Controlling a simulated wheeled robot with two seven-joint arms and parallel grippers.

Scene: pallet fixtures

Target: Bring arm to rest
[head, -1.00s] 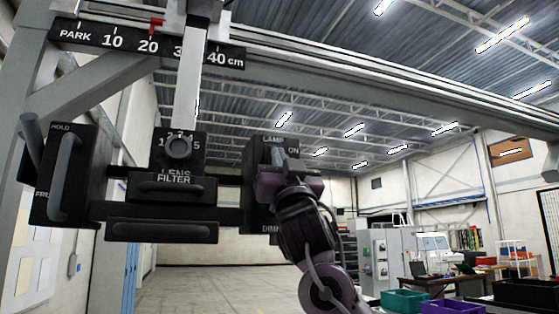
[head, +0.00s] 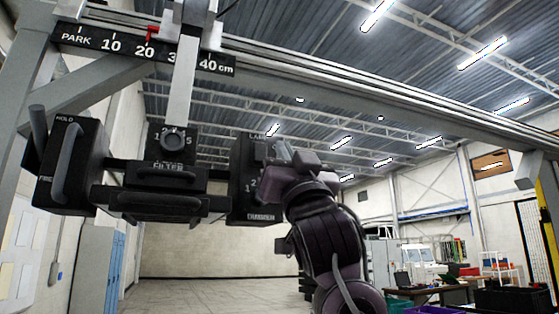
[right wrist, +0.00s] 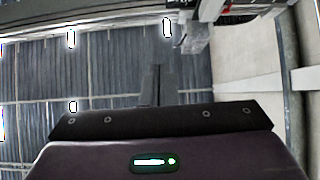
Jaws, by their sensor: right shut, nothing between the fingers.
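My right arm comes up from the bottom right in the head view. Its gripper (head: 280,152) is in front of the right edge of the dark lamp and dimmer box (head: 246,180), partly hidden by its own wrist. In the right wrist view the two fingers (right wrist: 154,85) are together with nothing between them, against the blurred ceiling. Whether the gripper touches the box cannot be told. My left gripper is not in view.
A black fixture with a filter panel (head: 172,172) and handles hangs from a vertical bar (head: 181,90) below the overhead rail. A hold box (head: 70,165) hangs at left. A scale (head: 100,43) carries a red pointer (head: 152,33). Open floor (head: 210,290) lies beyond.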

